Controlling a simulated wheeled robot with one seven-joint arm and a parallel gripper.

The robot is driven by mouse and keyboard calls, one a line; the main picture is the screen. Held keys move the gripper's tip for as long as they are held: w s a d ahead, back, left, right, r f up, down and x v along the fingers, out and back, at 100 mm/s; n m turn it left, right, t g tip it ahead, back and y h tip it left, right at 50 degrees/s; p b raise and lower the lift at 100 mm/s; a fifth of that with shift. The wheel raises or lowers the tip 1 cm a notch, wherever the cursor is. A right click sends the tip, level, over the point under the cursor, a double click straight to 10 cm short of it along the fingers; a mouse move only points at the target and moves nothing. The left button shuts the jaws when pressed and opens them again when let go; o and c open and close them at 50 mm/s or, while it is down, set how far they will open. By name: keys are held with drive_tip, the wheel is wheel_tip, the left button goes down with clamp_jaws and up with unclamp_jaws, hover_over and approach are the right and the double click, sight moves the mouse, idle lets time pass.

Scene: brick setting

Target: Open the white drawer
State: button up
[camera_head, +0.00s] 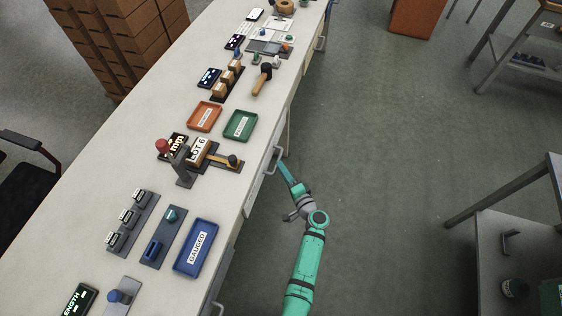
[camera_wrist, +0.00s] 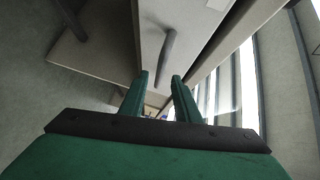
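The white drawer (camera_head: 257,184) is set in the right side of the long bench, with a grey bar handle (camera_head: 276,160). In the wrist view, the pale drawer front (camera_wrist: 185,20) shows ahead with its handle (camera_wrist: 166,56). My gripper (camera_head: 283,165) is beside the bench, close to this handle.
The white bench top (camera_head: 75,258) holds a blue tray (camera_head: 183,262), an orange tray (camera_head: 190,126), a green tray (camera_head: 229,135) and a mallet (camera_head: 261,83). More handles line the bench side. Floor to the right is clear up to a metal table (camera_head: 500,188).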

drive_tip(key=x, duration=0.4)
drive_tip(key=shift+a, duration=0.1)
drive_tip(key=shift+w+a, duration=0.15)
drive_tip(key=shift+w, duration=0.5)
drive_tip(key=shift+f, duration=0.1)
